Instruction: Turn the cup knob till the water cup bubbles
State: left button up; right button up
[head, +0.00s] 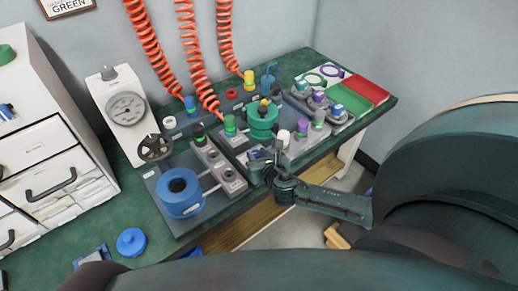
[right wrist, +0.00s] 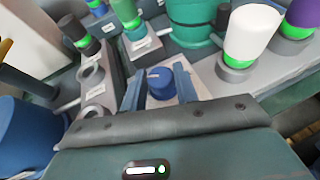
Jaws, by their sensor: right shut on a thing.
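A small blue knob (right wrist: 160,84) sits on a pale square base between the two fingers of my right gripper (right wrist: 159,88). My right gripper (head: 261,166) also shows in the head view, low over the front of the test board, and it is shut on the knob. The fingers stand on either side of the knob. In the head view the knob is mostly hidden by the gripper. A small blue cup-like vessel (head: 269,79) stands at the back of the board; I cannot tell whether it is the water cup or holds bubbles. My left gripper is out of view.
A green pot (head: 263,118) and a large blue ring-shaped vessel (head: 180,192) stand on the board. Several capped valves crowd close, including a white-topped one (right wrist: 251,35). A gauge (head: 126,108) stands left; red and green trays (head: 352,101) lie at the right.

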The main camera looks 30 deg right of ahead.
jog(key=shift+w+a+r+m+g+h+p, duration=0.15)
jog(key=shift+m+h+p, duration=0.1)
jog(key=shift+m+h, duration=0.25)
jog(key=shift+s+a+r+m+g+h+p, duration=0.15)
jog(key=shift+m+h+p, duration=0.1)
jog(key=shift+m+h, duration=0.25)
jog(key=m+h, duration=0.1)
jog(key=m+g+h+p, duration=0.1)
jog(key=m+h, duration=0.1)
jog(key=shift+w+f+g, duration=0.15)
jog(key=shift+f+g, duration=0.05)
jog(key=shift+g, duration=0.1)
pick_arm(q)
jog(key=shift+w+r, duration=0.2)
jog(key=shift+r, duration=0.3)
pick_arm(e)
jog(key=shift+m+g+h, duration=0.4)
jog(key=shift+m+h, duration=0.2)
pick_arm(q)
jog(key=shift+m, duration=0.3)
pick_arm(e)
jog(key=shift+w, duration=0.1)
jog(key=o, duration=1)
jog(key=shift+c, duration=0.2)
jog(key=shift+a, duration=0.1)
